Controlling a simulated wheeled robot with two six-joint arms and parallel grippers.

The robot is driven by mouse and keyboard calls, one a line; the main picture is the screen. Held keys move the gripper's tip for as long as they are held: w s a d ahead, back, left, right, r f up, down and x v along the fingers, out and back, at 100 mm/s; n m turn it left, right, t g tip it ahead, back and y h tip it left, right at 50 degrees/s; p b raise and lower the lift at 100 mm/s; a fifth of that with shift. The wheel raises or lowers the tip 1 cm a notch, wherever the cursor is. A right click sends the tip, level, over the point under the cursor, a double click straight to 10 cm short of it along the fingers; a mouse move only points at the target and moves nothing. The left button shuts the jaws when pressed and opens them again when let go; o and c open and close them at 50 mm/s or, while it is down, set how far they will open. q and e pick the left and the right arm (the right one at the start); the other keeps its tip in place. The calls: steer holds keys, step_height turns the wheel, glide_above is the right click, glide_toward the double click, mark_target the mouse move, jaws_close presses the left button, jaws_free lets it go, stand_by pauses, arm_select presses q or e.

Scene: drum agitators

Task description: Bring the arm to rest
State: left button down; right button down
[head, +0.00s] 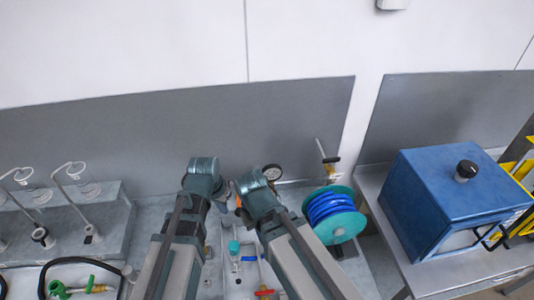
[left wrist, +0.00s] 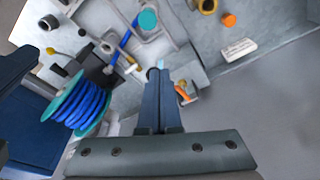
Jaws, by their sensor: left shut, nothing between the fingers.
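My left gripper (left wrist: 161,78) is shut and empty in the left wrist view, its two dark fingers pressed together over the grey bench. In the head view my left arm comes up from the bottom left and bends at a dark green wrist; its fingers are hard to make out there. My right arm comes up from the bottom right beside it, the two wrists close together. The fingers of my right gripper do not show.
A reel of blue hose (head: 333,213) with green flanges stands right of my arms. A blue box (head: 455,198) with a black knob is further right. A grey rack (head: 113,215) with hooked rods stands at left.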

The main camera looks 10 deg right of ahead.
arm_select(q)
steer(key=s+f+n+g+y+b, duration=0.1)
steer(key=s+f+b, duration=0.4)
steer(key=f+b, duration=0.6)
steer(key=s+a+f+n+g+y+b, duration=0.1)
steer(key=s+f+b, duration=0.5)
steer(key=f+b, duration=0.4)
steer(key=shift+f+b, duration=0.35)
steer(key=shift+f, duration=0.45)
stand_by(0.3)
